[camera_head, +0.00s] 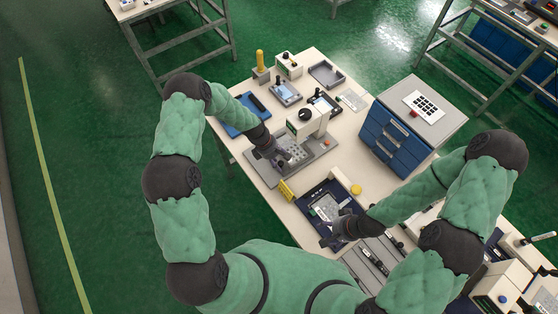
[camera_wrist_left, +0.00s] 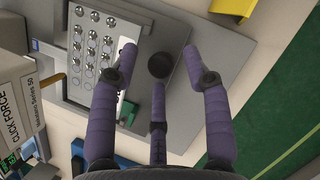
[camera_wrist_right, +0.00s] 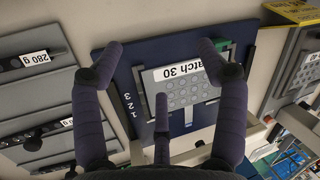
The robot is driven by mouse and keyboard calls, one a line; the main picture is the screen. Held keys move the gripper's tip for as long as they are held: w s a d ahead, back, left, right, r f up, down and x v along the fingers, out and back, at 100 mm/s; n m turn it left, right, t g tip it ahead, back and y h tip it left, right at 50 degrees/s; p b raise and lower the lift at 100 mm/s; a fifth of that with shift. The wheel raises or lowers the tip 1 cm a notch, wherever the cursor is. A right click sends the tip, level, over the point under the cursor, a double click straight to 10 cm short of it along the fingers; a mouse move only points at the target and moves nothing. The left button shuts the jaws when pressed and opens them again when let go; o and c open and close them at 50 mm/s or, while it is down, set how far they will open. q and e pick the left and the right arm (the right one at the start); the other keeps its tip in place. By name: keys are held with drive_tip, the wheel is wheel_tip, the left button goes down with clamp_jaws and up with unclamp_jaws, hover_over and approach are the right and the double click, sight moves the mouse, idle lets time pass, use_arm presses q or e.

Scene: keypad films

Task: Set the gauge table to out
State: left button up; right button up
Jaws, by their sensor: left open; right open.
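The click force gauge (camera_head: 305,121) stands on a grey base (camera_head: 318,153) in the middle of the bench; its lettered housing (camera_wrist_left: 28,100) shows at left in the left wrist view. Its table carries a metal plate with rows of round domes (camera_wrist_left: 92,45). A round black knob (camera_wrist_left: 159,66) sits beside that plate. My left gripper (camera_head: 284,154) is open over the base, its fingers spread on either side of the knob; contact is unclear. My right gripper (camera_head: 338,226) is open above a dark blue tray (camera_wrist_right: 122,80) with a dotted sheet (camera_wrist_right: 182,94), label partly hidden, ending "atch 30".
A blue drawer cabinet (camera_head: 393,137) with a keypad sheet on top stands right of the gauge. Grey slotted holders (camera_head: 372,262) lie in front. Small trays and devices fill the far end.

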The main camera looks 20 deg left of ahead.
use_arm(q)
drive_tip(key=shift+f, duration=0.1)
clamp_jaws()
drive_tip(key=s+a, duration=0.4)
drive_tip(key=s, duration=0.1)
drive_tip(key=shift+s+a, duration=0.15)
drive_tip(key=shift+s, duration=0.3)
unclamp_jaws()
drive_tip(key=shift+a, duration=0.1)
drive_tip(key=shift+a+r, duration=0.15)
drive_tip(key=shift+r, duration=0.25)
drive_tip(key=v, duration=1.1)
